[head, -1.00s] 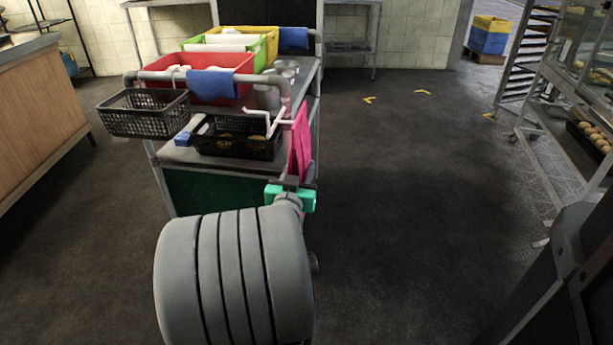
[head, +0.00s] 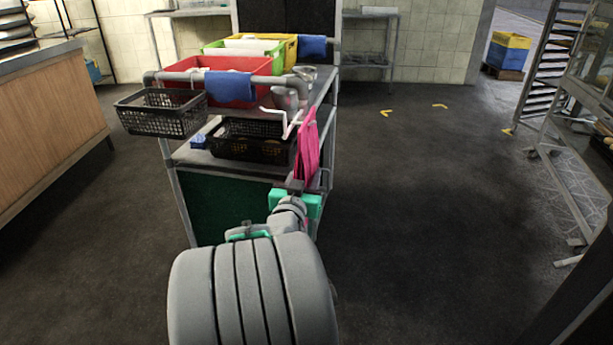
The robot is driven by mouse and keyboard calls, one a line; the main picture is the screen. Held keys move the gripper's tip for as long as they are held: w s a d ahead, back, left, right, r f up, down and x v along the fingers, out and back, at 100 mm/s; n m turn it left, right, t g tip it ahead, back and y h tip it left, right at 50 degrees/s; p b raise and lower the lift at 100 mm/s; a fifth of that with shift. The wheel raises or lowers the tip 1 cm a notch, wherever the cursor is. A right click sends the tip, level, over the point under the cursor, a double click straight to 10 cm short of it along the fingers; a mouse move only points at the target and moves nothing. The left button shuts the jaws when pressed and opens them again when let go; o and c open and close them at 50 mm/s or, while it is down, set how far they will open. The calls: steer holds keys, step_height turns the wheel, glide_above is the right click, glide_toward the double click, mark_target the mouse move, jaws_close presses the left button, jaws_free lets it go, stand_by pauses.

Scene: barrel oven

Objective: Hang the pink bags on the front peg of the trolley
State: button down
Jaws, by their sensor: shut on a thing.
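The pink bags (head: 308,147) hang as a flat upright piece beside the right front corner of the trolley (head: 205,165). A white forked peg (head: 285,122) sticks out at that corner, just left of the bags' upper part. I cannot tell whether the bags touch the peg or are around it. My gripper (head: 296,186), with green parts and dark fingers, is at the bags' lower edge and shut on them. Its fingertips are partly hidden by the wrist.
A red crate (head: 228,66) with a blue cloth (head: 229,87) stands behind. The floor (head: 420,190) to the right is clear. A counter (head: 50,120) stands left and a rack (head: 560,110) right.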

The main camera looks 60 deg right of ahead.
steer(key=c, duration=0.8)
jaws_free()
steer(key=shift+o, duration=0.2)
